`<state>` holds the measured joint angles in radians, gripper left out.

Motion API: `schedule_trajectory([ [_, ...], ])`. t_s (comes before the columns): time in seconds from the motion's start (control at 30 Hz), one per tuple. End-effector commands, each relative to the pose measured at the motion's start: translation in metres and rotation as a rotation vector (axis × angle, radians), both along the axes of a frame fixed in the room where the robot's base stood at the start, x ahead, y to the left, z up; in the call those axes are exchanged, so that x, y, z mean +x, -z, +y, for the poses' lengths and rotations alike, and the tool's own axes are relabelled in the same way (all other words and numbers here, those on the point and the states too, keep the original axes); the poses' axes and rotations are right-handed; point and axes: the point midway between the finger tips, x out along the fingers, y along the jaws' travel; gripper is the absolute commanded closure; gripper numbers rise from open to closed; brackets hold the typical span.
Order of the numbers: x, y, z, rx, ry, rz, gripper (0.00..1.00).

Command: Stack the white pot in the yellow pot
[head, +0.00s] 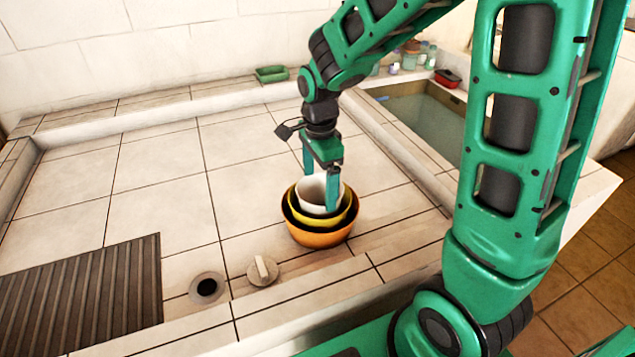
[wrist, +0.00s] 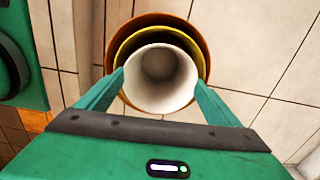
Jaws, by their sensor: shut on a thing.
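The white pot (head: 312,193) sits inside the yellow pot (head: 328,221), or is held just within its rim; I cannot tell whether it rests on the bottom. The yellow pot is nested in a larger orange pot (head: 318,239) on the tiled counter. My gripper (head: 326,187) points down with its fingers on either side of the white pot, shut on it. In the wrist view the white pot (wrist: 161,78) lies between the fingertips, with the yellow pot's rim (wrist: 122,48) and the orange pot's rim (wrist: 112,38) around it. The lower part of the white pot is hidden.
A drain hole (head: 207,287) and a round beige stopper (head: 263,271) lie in front left of the pots. A ribbed dark mat (head: 82,300) is at the left. A water-filled basin (head: 425,120) is at the right. The counter left of the pots is clear.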

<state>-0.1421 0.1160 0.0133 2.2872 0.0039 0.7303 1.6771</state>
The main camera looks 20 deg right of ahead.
Motion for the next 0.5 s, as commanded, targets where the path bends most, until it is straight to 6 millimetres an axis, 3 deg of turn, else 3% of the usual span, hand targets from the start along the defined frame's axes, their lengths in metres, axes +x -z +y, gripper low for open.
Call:
schedule_trajectory([
  [0.13,0.0001,0.0043,0.0,0.0,0.0,0.0,0.52],
  [0.17,0.0002,0.0038,0.0,0.0,0.0,0.0,0.07],
  [0.2,0.0002,0.0037,0.0,0.0,0.0,0.0,0.0],
  [0.5,0.0002,0.0,0.0,0.0,0.0,-0.001,0.0],
])
